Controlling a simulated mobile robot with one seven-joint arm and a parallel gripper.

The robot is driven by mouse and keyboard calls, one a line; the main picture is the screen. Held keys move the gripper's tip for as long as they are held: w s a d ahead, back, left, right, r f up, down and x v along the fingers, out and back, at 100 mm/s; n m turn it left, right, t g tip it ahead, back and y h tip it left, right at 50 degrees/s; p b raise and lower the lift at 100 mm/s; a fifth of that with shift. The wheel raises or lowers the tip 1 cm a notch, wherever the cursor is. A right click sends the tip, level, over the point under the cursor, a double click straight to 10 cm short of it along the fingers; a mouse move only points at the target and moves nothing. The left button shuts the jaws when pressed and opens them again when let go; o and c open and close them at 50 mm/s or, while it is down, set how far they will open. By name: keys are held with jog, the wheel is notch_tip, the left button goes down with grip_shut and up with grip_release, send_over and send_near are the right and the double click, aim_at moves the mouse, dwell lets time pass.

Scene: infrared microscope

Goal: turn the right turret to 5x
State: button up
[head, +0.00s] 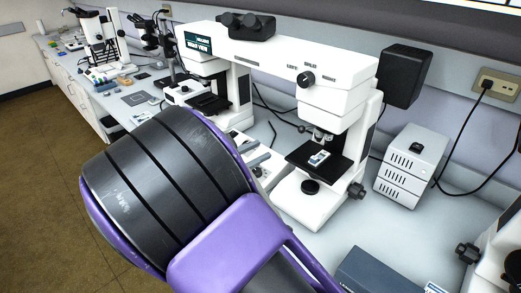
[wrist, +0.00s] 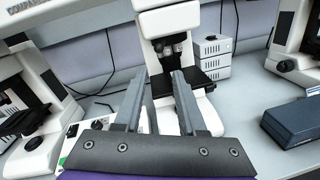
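The white comparison microscope (head: 335,80) stands on the bench with a left and a right stand. Its right turret (head: 321,137) shows small under the right head, above a black stage (head: 318,158) with a pale slide on it. In the wrist view the right turret (wrist: 172,48) appears ahead, above and beyond the fingertips. I cannot read the magnification marks. My gripper (wrist: 160,76) is open and empty, its two grey fingers apart and pointing toward the right stand. In the head view my arm hides most of my gripper. Fingers and turret are not touching.
A white vented box (head: 412,165) stands right of the microscope, and a dark blue box (head: 380,272) lies at the front right. Another microscope (head: 497,250) is at the right edge. A selector knob (head: 306,79) is on the bridge. Other instruments fill the far left bench.

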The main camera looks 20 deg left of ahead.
jog(key=c, duration=0.4)
jog(key=shift+d+f+n, duration=0.15)
jog(key=shift+n, duration=0.45)
grip_shut()
jog(key=w+d+f+n+g+h+b, duration=0.1)
jog(key=w+d+n+b, duration=0.3)
jog(key=n, duration=0.4)
jog(key=w+d+n+h+b, duration=0.2)
jog(key=w+d+n, duration=0.1)
jog(key=d+n, duration=0.4)
jog(key=shift+n, duration=0.7)
jog(key=shift+w+a+r, duration=0.15)
jog(key=shift+w+a, duration=0.7)
jog(key=shift+a, duration=0.05)
jog(key=shift+w+a+r, duration=0.15)
jog(key=shift+w+a, duration=0.7)
jog(key=shift+a, duration=0.05)
